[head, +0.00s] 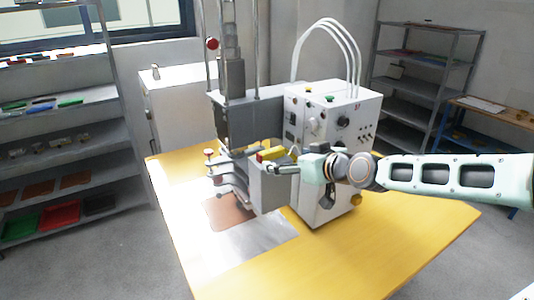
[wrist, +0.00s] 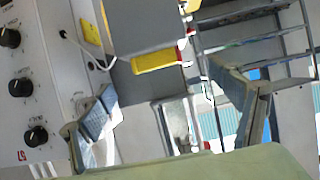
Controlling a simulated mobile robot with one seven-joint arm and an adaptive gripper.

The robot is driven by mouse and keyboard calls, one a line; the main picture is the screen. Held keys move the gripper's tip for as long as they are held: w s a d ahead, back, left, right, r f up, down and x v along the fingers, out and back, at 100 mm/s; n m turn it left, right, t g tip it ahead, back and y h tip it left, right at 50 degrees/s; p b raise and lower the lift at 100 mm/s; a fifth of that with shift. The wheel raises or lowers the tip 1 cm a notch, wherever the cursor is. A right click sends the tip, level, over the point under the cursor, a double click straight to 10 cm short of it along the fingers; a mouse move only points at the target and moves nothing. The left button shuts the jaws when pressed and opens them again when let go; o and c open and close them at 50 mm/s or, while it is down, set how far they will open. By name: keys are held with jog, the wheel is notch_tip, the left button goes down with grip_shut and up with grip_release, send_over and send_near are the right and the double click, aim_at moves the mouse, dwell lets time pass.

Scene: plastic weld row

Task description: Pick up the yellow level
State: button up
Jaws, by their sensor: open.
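The yellow level (head: 272,153) lies on a grey part of the welding machine, beside the white control box. In the wrist view a yellow bar (wrist: 155,60), which looks like the level, rests against a grey block, ahead of and between my fingers. My gripper (head: 276,168) is close in front of the level in the head view. In the wrist view my gripper (wrist: 163,82) has its two fingers wide apart with nothing between the pads. The level appears beyond the fingertips; the exact gap is unclear. Part of its surroundings is hidden by my gripper in the head view.
The white control box (head: 325,125) with knobs and hoses stands just behind my wrist. The machine stands on a yellow table (head: 400,245), whose right front is clear. A brown sheet (head: 228,212) lies below the machine's front. Shelves (head: 65,130) stand at left.

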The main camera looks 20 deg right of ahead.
aim_at(273, 152)
jog(key=x, duration=0.4)
jog(key=shift+w+d+r+b, duration=0.15)
jog(key=shift+w+b, duration=0.15)
jog(key=shift+w, duration=0.25)
jog(key=shift+x, duration=2.85)
jog(key=shift+d+r, duration=0.15)
jog(key=c, duration=1.4)
jog(key=shift+o, duration=0.2)
